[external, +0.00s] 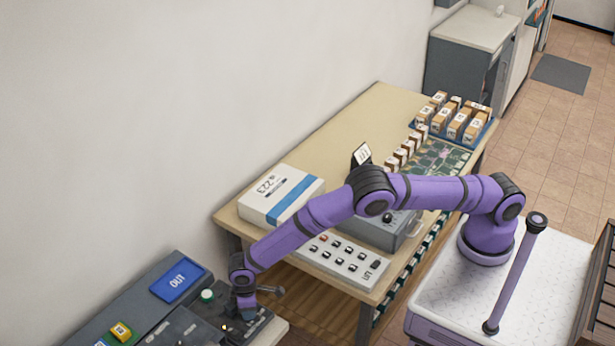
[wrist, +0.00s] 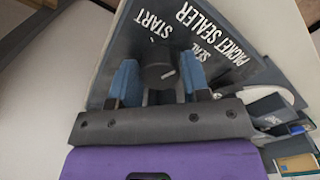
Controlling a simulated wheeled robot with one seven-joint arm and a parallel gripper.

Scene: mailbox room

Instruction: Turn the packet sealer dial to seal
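The packet sealer panel (wrist: 230,35) is dark grey with white words START, SEAL and PACKET SEALER in the wrist view. In the external view my gripper (external: 247,311) points down at the right part of the dark unit at bottom left; there the dial is hidden.
A blue OUT tray (external: 181,280) and a green button (external: 208,295) are left of my gripper. A white box (external: 281,196), a numbered button panel (external: 343,262) and a grey machine (external: 378,232) stand on the wooden table (external: 340,120) behind.

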